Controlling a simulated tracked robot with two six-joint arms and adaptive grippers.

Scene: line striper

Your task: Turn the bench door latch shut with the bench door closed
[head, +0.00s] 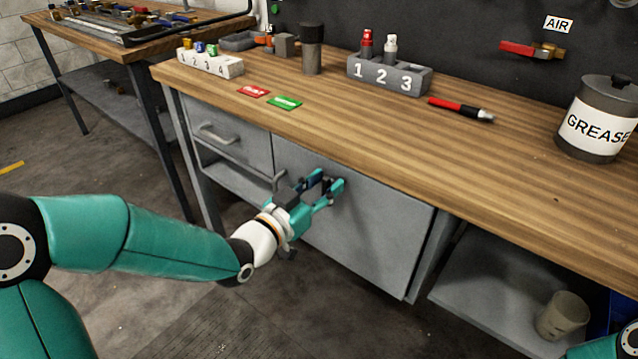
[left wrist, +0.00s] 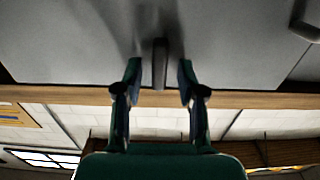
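The bench door (head: 375,225) is a flat grey panel under the wooden top and looks closed, flush with the bench front. My left gripper (head: 332,184) is in front of its upper part with fingers open. In the left wrist view the latch (left wrist: 160,63), a short dark bar, stands upright in the picture between the two spread fingertips (left wrist: 160,75). The fingers are on either side of it, with a gap at each side. In the head view my fingers largely hide the latch. My right gripper is not in view; only part of that arm shows at bottom right.
A grey handle (head: 279,181) stands out left of my gripper, near the drawer (head: 230,140). The wooden bench top (head: 400,130) overhangs the door. An open shelf with a beige cup (head: 562,315) lies to the right. The floor in front is clear.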

